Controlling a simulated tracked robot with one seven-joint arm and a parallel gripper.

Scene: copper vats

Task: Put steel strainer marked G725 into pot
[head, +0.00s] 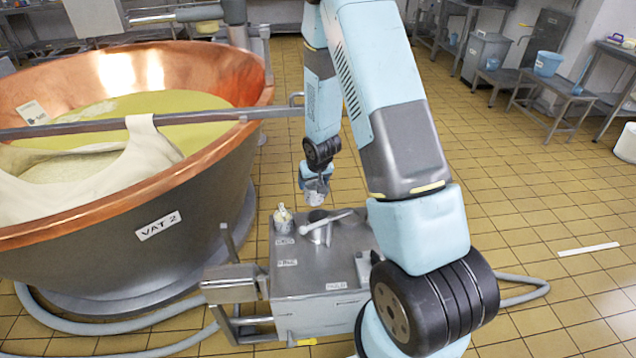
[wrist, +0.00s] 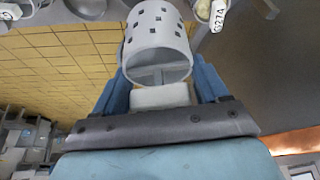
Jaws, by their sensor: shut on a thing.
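My gripper (head: 315,175) is shut on a grey perforated cylinder, a steel strainer (wrist: 158,38), which sits between the blue fingers. The strainer also shows in the head view (head: 316,193), held above the steel cart. No G725 marking is readable on it. The inside of the pot is not clear from here.
The steel cart (head: 312,268) carries several small labels and a pale container (head: 283,220) left of the pot. A tag reading G274 (wrist: 218,15) shows in the wrist view. Copper VAT 2 (head: 190,190) stands left, with a bar across it. Hoses lie on the floor; tiles at right are mostly clear.

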